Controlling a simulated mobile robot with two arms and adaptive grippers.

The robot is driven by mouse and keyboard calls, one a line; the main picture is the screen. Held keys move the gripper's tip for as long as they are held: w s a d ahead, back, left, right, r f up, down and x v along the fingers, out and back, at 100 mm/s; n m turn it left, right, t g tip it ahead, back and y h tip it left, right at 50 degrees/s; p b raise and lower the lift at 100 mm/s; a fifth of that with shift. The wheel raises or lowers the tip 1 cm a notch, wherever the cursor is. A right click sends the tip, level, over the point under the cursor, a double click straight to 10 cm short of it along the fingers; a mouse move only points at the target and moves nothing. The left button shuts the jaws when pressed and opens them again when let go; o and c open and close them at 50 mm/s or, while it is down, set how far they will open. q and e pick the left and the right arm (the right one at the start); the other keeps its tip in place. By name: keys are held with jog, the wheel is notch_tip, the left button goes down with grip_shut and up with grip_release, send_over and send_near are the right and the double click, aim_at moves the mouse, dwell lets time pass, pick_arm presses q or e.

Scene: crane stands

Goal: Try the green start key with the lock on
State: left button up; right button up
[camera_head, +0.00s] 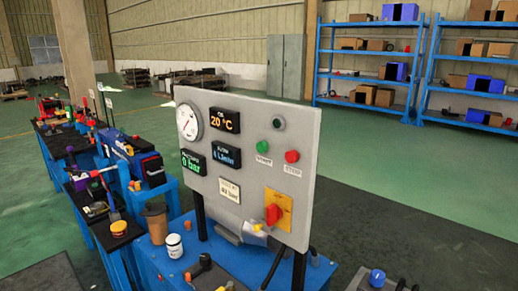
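The green start key (262,147) is a round button on the upright grey panel (225,215), above a small white label. A red button (292,156) sits to its right. Lower right on the panel is a yellow plate (284,202) with a red rotary switch (273,214). A silver-grey piece with a yellow part (256,232) is at the panel's lower edge, below the switch; I cannot tell clearly whether it is the lock or whether it is fastened to the switch. Neither of my grippers is in view.
The panel stands on a blue bench (245,262) with a brown cup (156,222), a white jar (174,246) and a black lever (201,267). More cluttered blue benches run back at left. Blue shelves (368,52) stand far right.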

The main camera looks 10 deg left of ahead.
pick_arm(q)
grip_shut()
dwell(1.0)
